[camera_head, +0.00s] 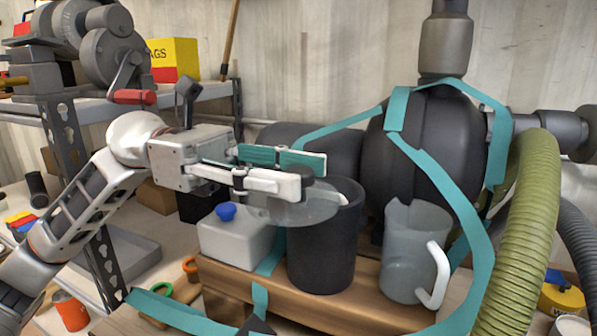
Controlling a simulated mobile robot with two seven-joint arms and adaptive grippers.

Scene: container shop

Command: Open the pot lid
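The pot (322,258) is a dark grey cylinder standing on a wooden board. Its lid (295,212) is a lighter grey round disc. The lid sits off to the left of the pot's mouth, overlapping its left part, and part of the pot's rim and inside shows at the right. My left gripper (308,172) reaches in from the left above the lid, with its fingers at the dark knob on top. It looks shut on the lid's knob, though the near finger hides part of the contact. My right gripper is not in view.
A grey pitcher (413,252) stands right of the pot, and a white canister with a blue cap (232,240) stands left. A large dark tank (425,150) with teal bands is behind. A thick green hose (520,230) limits the right. Metal shelving (95,230) is at left.

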